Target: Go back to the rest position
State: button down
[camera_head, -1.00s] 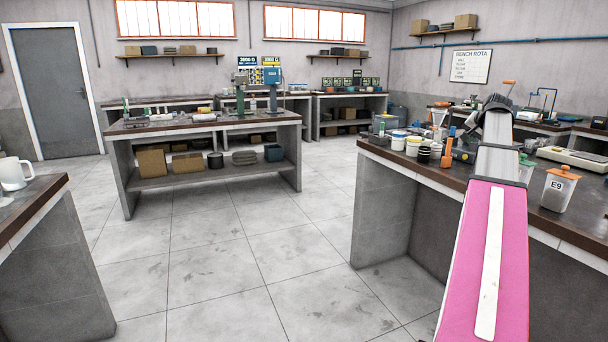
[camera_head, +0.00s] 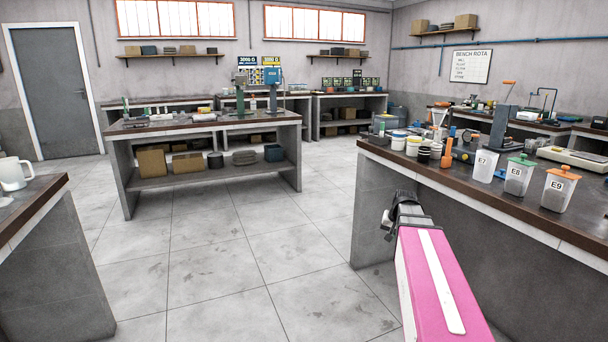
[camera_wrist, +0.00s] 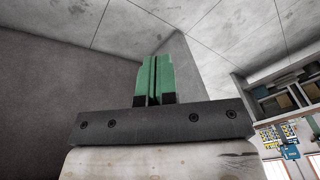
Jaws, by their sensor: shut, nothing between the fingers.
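My gripper shows in the wrist view (camera_wrist: 153,82) with its two green fingers pressed together and nothing between them. In the head view my pink arm reaches forward from the bottom right, and its dark wrist end is beside the front edge of the right bench (camera_head: 470,192), below the level of the top. The fingers cannot be made out in the head view. The wrist view looks past the fingers at grey panels and floor tiles.
On the right bench stand tubs labelled E7 (camera_head: 485,166), E8 (camera_head: 518,176) and E9 (camera_head: 559,190), white jars (camera_head: 398,141) and a balance (camera_head: 575,160). A middle bench (camera_head: 205,122) stands behind. A left bench (camera_head: 45,200) holds a white mug (camera_head: 14,174). The tiled floor (camera_head: 235,250) between is clear.

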jog(key=s+a+f+n+g+h, duration=0.1)
jog(key=s+a+f+n+g, duration=0.2)
jog(key=s+a+f, duration=1)
jog(key=s+f, duration=0.1)
jog(key=s, duration=0.2)
jog(key=shift+s+f+n, duration=0.25)
jog(key=shift+s+n, duration=0.1)
jog(key=shift+n, duration=0.05)
jog(key=shift+a, duration=0.1)
dwell(1.1)
